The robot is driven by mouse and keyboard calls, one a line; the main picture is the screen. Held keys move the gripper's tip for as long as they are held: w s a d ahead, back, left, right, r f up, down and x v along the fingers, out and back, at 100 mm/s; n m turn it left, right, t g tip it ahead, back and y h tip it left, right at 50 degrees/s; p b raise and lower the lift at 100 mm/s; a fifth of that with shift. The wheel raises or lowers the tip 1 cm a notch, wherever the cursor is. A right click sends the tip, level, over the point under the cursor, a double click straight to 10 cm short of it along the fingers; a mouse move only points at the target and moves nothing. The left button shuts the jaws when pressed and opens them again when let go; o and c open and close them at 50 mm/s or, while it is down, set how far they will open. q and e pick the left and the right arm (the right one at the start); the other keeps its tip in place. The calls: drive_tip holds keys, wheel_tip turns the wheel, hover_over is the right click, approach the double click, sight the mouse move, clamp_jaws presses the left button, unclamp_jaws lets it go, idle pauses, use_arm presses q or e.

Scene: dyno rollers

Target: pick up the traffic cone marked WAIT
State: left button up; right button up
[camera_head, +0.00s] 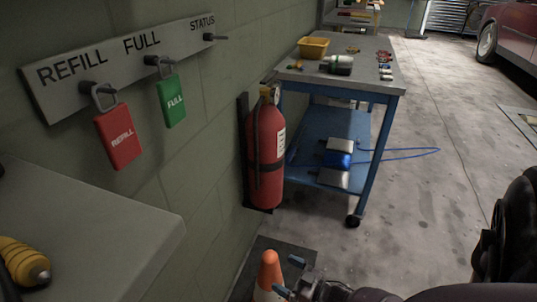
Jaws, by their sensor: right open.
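An orange traffic cone (269,269) stands upright on the floor at the bottom of the head view, and the picture's lower edge cuts it off. A pale band shows low on it; no WAIT marking can be read. My right gripper (290,276) comes in from the right, just right of the cone. Its blue-tipped fingers are apart and point toward the cone. I cannot tell whether a finger touches it. My left gripper is not in view.
A red fire extinguisher (266,155) hangs on the wall behind the cone. A blue workbench cart (372,160) stands beyond it. A grey countertop (110,235) fills the lower left, bearing a yellow-handled object (22,262). REFILL (118,136) and FULL (171,101) tags hang on the wall. Floor at right is mostly clear.

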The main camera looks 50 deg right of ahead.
sight(278, 269)
drive_tip(key=w, duration=0.3)
drive_tip(key=w+b, duration=0.1)
drive_tip(key=w, duration=0.1)
drive_tip(key=shift+a+f, duration=0.1)
drive_tip(key=shift+a, duration=0.25)
drive_tip(key=shift+w, duration=0.5)
drive_tip(key=shift+c, duration=0.3)
drive_tip(key=shift+a, duration=0.1)
drive_tip(key=c, duration=1.7)
drive_tip(key=shift+w+r, duration=0.1)
drive_tip(key=shift+r, duration=0.2)
clamp_jaws()
